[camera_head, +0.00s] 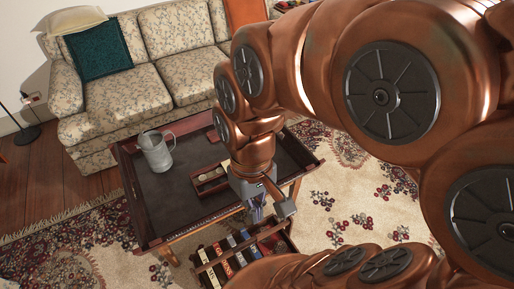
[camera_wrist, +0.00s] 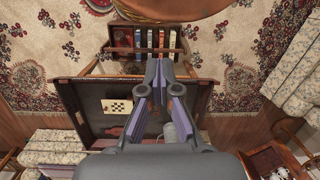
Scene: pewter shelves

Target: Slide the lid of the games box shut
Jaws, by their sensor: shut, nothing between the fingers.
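A grey metal pitcher (camera_head: 157,152) stands on the table (camera_head: 170,205), left of the box. A low rack of books (camera_head: 240,248) stands in front of the table. A floral sofa (camera_head: 125,100) is behind. The tabletop between pitcher and front edge is clear.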

